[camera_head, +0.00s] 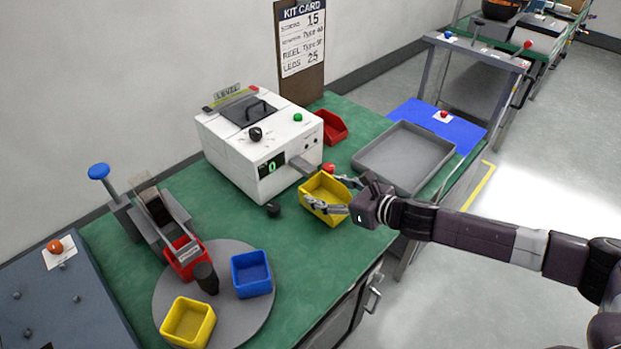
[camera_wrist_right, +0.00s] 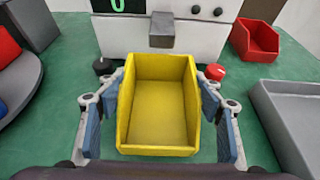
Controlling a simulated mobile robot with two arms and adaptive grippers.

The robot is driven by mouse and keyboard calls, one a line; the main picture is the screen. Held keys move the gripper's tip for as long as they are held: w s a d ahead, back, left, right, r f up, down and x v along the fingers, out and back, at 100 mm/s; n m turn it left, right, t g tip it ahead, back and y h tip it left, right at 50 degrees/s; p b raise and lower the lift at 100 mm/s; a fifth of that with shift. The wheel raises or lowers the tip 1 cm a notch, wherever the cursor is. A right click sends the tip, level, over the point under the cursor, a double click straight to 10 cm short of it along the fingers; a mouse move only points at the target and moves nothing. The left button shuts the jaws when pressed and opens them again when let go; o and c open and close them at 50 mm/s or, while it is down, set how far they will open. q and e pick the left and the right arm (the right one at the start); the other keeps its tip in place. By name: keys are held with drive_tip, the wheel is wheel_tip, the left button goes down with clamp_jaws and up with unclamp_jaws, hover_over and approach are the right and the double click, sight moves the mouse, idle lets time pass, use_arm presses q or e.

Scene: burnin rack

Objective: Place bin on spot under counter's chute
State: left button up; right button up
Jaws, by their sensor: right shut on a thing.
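A yellow bin (camera_head: 327,194) stands upright on the green table in front of the white counter (camera_head: 262,138), just below its grey chute (camera_head: 304,166). My right gripper (camera_head: 332,196) is shut on this bin, with one finger along each side. In the right wrist view the empty bin (camera_wrist_right: 158,105) sits between the blue finger pads, and the chute (camera_wrist_right: 162,31) is straight beyond its far edge. The counter's display reads 0. I cannot tell whether the bin touches the table. The spot beneath it is hidden. My left gripper is not in view.
A grey tray (camera_head: 403,158) lies right of the bin, and a red bin (camera_head: 331,127) stands behind. A red knob (camera_wrist_right: 215,72) and a black knob (camera_head: 273,210) flank the yellow bin. A round turntable (camera_head: 236,318) at left carries bins, including another yellow one (camera_head: 188,322).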

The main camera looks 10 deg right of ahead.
sight(311, 186)
drive_tip(key=shift+w+a, duration=0.7)
drive_tip(key=shift+w, duration=0.35)
drive_tip(key=shift+w+a+r+p, duration=0.2)
drive_tip(key=shift+w+a+p, duration=0.4)
drive_tip(key=shift+w, duration=0.3)
drive_tip(key=shift+w+a+f, duration=0.15)
drive_tip(key=shift+w+f, duration=0.05)
drive_tip(key=shift+f, duration=0.25)
drive_tip(key=shift+w+a+f, duration=0.15)
drive_tip(key=shift+f, duration=0.4)
drive_tip(key=shift+s+d, duration=0.1)
drive_tip(key=shift+f, duration=0.15)
drive_tip(key=o, duration=1.1)
drive_tip(key=shift+o, duration=0.3)
